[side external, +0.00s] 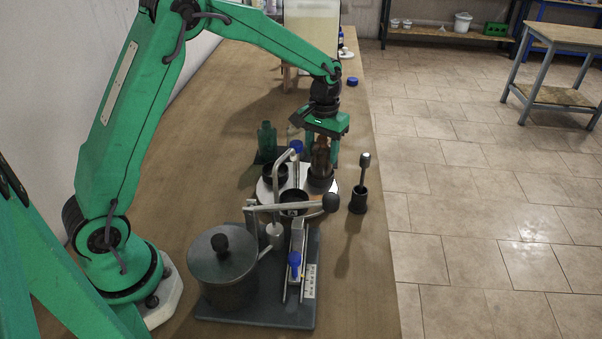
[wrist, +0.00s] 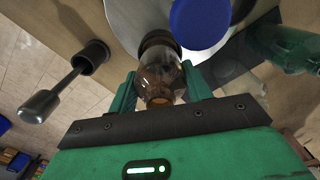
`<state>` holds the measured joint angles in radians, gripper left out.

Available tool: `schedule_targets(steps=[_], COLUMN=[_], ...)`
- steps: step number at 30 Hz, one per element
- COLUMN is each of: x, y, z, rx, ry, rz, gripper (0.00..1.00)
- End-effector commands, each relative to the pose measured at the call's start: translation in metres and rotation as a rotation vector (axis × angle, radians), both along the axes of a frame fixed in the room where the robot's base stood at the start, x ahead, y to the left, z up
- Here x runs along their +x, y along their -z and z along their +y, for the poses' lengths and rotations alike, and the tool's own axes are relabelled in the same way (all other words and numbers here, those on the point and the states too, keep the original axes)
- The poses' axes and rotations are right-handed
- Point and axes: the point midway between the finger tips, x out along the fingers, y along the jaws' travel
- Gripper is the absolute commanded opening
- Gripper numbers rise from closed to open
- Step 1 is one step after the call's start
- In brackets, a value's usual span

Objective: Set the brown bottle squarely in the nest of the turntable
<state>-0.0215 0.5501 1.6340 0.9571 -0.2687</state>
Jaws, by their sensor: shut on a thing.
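The brown bottle (side external: 320,158) is upright between the green fingers of my gripper (side external: 322,152), which is shut on it. In the wrist view the bottle (wrist: 158,72) shows between both fingers (wrist: 160,90). The turntable (side external: 266,196) is a pale round disc with dark cup-like nests. The bottle's lower end is at the right-hand nest (side external: 320,180), whose dark ring (wrist: 157,38) also shows past the bottle in the wrist view. I cannot tell whether the bottle's base rests on the nest floor, as the ring and bottle hide it.
A green bottle (side external: 267,140) stands behind the turntable. A blue cap (wrist: 200,18) is close by the bottle in the wrist view. A black tamper-like tool (side external: 358,196) stands right of the turntable. A lidded pot (side external: 222,270) and lever press fill the front.

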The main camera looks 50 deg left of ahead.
Motion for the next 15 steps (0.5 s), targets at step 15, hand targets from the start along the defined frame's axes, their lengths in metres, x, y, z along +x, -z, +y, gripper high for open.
schedule_targets(steps=[15], x=[-0.0002], y=[0.0099], z=[-0.0001], rx=[0.0], ry=[0.0], rz=[0.0], gripper=[0.28])
